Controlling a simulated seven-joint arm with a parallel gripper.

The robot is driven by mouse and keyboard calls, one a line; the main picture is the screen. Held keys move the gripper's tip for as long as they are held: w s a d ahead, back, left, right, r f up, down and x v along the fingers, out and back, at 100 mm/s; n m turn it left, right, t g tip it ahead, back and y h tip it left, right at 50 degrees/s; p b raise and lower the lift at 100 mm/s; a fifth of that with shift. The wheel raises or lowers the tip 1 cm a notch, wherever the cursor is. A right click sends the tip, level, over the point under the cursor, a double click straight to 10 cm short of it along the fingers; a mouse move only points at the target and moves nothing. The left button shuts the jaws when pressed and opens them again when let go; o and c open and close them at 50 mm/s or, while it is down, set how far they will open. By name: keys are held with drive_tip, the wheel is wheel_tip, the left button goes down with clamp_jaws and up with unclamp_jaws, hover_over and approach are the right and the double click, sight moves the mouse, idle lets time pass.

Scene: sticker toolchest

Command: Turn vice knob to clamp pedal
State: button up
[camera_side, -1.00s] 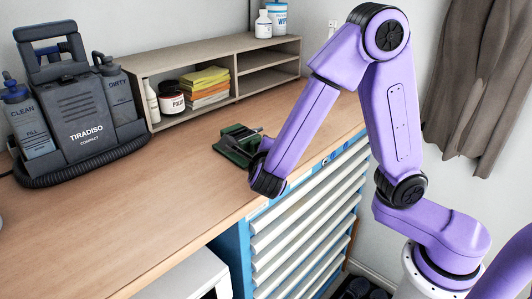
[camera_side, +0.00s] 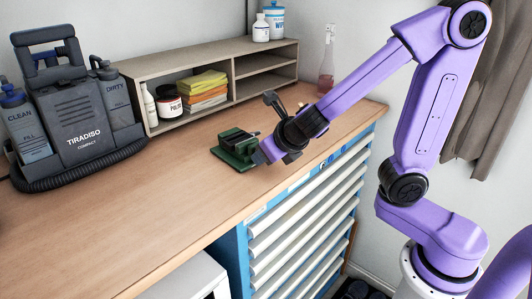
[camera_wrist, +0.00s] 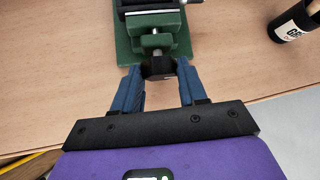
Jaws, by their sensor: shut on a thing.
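The green vice (camera_side: 236,148) sits on the wooden bench near its front edge, and its body also shows at the top of the wrist view (camera_wrist: 156,42). Its dark knob (camera_wrist: 158,67) faces my gripper on the end of the screw. My gripper (camera_wrist: 158,76) has its two blue fingers on either side of the knob and is shut on it. In the side view the fingers are mostly hidden by my wrist. A dark, metallic piece (camera_wrist: 150,5), possibly the pedal, is at the vice jaws, cut off by the frame's top edge.
A wooden shelf (camera_side: 190,128) with bottles and coloured cloths stands behind the vice. A grey cleaning machine (camera_side: 80,125) is at the left, and a spray bottle (camera_side: 326,70) at the back right. Bench left of the vice is clear.

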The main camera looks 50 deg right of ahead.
drive_tip(key=m+y, duration=0.1)
drive_tip(key=y, duration=0.1)
drive_tip(key=m+y, duration=0.1)
drive_tip(key=shift+d+y, duration=0.35)
drive_tip(key=shift+y, duration=0.05)
idle(0.5)
drive_tip(key=o, duration=0.8)
drive_tip(key=shift+s+r, duration=0.15)
drive_tip(key=shift+s+d+r+t, duration=0.1)
drive_tip(key=shift+s+r+t, duration=0.2)
drive_tip(key=shift+s+r, duration=0.2)
drive_tip(key=shift+d+v, duration=0.2)
drive_tip(key=shift+v, duration=7.6)
